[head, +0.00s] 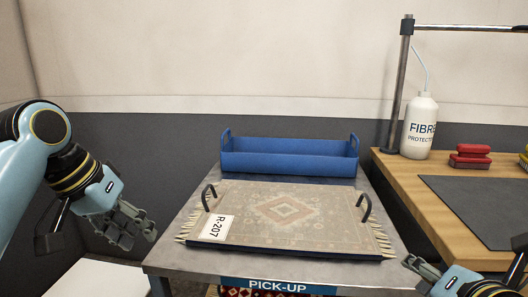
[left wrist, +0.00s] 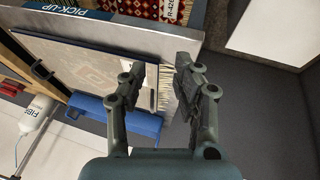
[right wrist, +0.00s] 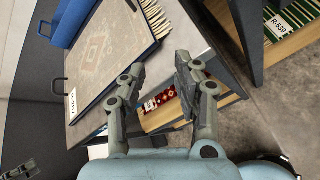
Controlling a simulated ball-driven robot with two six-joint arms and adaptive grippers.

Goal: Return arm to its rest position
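My left gripper (head: 136,222) hangs in the air left of the steel pick-up table, apart from it. In the left wrist view its two fingers (left wrist: 158,78) stand apart with nothing between them. My right gripper (head: 422,274) shows only partly at the lower right of the head view, near the table's front right corner. In the right wrist view its fingers (right wrist: 160,72) are apart and empty. A faded patterned rug (head: 240,196) with fringed ends lies flat on a dark board with two handles and a white R-207 tag (head: 216,228). Neither gripper touches it.
The steel table (head: 180,263) carries a blue two-handled tray (head: 290,163) behind the rug. To the right, a wooden bench (head: 400,170) holds a white bottle (head: 420,128), red brushes (head: 470,156) and a dark mat (head: 480,205). Red rugs show under the table.

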